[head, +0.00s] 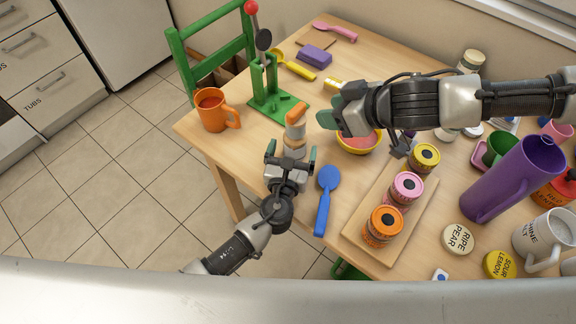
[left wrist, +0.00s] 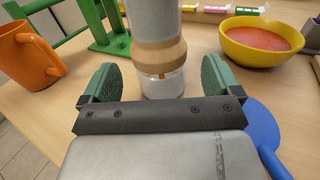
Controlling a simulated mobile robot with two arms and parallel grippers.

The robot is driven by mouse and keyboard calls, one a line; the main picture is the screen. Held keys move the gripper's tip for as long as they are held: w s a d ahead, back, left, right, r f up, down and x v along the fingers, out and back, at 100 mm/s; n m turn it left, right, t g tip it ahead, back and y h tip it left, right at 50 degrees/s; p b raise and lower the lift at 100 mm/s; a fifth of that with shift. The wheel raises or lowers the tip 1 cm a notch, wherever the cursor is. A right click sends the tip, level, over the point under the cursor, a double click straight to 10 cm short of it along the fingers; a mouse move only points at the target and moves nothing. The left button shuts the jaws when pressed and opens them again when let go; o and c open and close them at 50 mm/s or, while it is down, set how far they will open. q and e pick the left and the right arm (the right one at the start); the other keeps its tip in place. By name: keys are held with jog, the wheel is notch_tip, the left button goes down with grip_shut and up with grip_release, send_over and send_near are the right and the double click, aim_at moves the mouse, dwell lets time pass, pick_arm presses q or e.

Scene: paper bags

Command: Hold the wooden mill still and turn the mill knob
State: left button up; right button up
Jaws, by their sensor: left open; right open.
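The wooden mill (head: 294,137) stands upright near the table's front-left edge. It has a white and tan banded body, and the orange-brown mill knob (head: 296,114) is on top. My left gripper (head: 289,157) is open low at the mill's base. In the left wrist view the mill (left wrist: 157,50) stands between the two green finger pads, with gaps on both sides; its knob is out of that picture. My right gripper (head: 332,118) is open in the head view, to the right of the knob and apart from it. The right fingers partly overlap each other there.
An orange mug (head: 213,110) and a green stand press (head: 268,88) are to the left. A yellow bowl (head: 359,143) sits beneath my right gripper. A blue spoon (head: 326,196) lies right of my left gripper, and a board (head: 363,217) holds several colored jars.

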aim_at(293, 150)
pick_arm(q)
jog(key=shift+w+d, duration=0.15)
jog(key=shift+w, duration=0.65)
jog(key=shift+w+d, duration=0.1)
jog(key=shift+w, duration=0.65)
